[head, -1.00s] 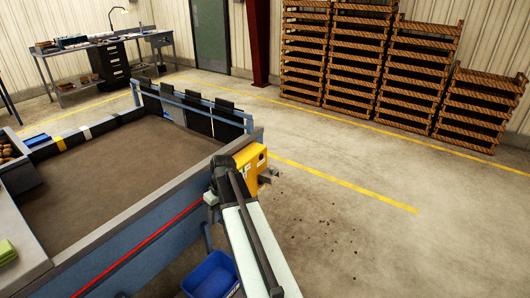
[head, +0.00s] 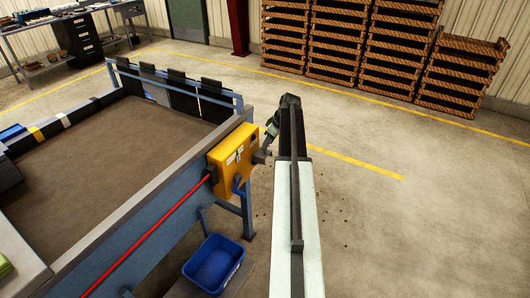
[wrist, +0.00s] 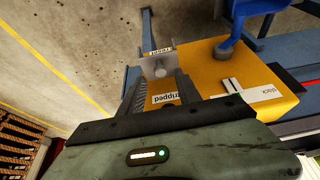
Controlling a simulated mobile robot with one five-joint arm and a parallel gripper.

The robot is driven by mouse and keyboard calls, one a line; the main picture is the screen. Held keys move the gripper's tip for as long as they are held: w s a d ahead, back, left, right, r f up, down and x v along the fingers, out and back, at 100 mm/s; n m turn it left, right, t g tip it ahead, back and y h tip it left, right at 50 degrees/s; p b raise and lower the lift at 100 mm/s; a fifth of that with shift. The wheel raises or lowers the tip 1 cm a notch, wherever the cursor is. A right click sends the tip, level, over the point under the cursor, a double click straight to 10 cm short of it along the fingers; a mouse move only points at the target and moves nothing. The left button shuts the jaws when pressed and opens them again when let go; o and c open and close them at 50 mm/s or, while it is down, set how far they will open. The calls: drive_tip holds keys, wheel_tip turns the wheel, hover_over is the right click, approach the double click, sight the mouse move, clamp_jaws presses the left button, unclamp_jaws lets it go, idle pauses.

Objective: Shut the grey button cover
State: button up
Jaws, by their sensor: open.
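The yellow control box (head: 233,150) is fixed at the near right corner of the grader. A small grey piece, apparently the button cover (head: 262,157), sticks out from the box's right side and looks open. In the wrist view, grey parts (wrist: 155,67) show beside the "reset" label, between and beyond my fingertips; cover and button are hard to tell apart. My gripper (wrist: 160,78) is open and empty, with its fingers pointing at that side of the box. In the head view my arm reaches just right of the box and its dark wrist partly hides the gripper. I cannot tell whether a finger touches the cover.
A blue handle (head: 238,187) hangs on the box, and a red cord (head: 150,238) runs along the grader's side. Stacked wooden crates (head: 390,45) stand at the back wall. The floor right of my arm is clear.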

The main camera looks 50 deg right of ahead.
sight(262, 153)
drive_tip(key=b+x, duration=0.1)
drive_tip(key=x, duration=0.2)
drive_tip(key=shift+f+b, duration=0.1)
drive_tip(key=shift+b, duration=0.2)
clamp_jaws()
idle(1.1)
